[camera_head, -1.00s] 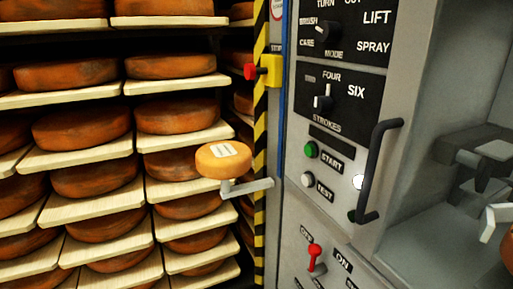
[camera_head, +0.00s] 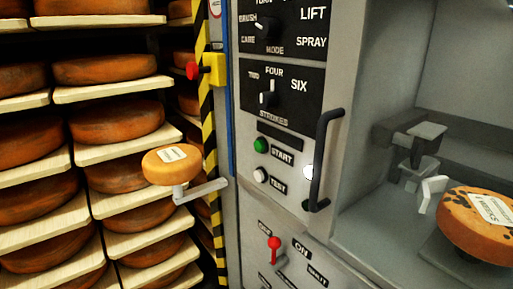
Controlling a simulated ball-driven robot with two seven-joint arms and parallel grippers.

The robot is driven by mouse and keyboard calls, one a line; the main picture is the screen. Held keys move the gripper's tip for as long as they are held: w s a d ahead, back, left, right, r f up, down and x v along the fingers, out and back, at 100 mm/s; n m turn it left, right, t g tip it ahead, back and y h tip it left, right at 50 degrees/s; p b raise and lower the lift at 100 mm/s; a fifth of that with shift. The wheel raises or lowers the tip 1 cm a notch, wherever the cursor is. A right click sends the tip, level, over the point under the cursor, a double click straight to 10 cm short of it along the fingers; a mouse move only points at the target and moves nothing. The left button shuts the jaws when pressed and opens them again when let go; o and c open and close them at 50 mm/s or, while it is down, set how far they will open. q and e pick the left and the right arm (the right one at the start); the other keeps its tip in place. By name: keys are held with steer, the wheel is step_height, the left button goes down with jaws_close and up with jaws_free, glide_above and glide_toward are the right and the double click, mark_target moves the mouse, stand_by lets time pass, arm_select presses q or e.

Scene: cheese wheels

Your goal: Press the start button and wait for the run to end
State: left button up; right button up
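The green start button (camera_head: 261,146) sits on the grey control panel, left of its START label. A white test button (camera_head: 261,175) is below it. Above, the strokes knob (camera_head: 266,98) points up toward FOUR, and the mode knob (camera_head: 268,28) points left toward BRUSH. A pale round lamp (camera_head: 308,172) shows bright behind the handle. A red-tipped switch (camera_head: 274,244) stands near the OFF and ON labels. In the open bay, an orange cheese wheel (camera_head: 462,222) with a white label lies beside a pale machine part (camera_head: 431,192). Neither of my grippers is in view.
A black vertical handle (camera_head: 321,160) stands out from the panel. A small cheese (camera_head: 157,172) rests on a grey bracket (camera_head: 205,190) at left. A red stop button (camera_head: 193,70) on a yellow box is by the striped post. Shelves of cheese wheels fill the left.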

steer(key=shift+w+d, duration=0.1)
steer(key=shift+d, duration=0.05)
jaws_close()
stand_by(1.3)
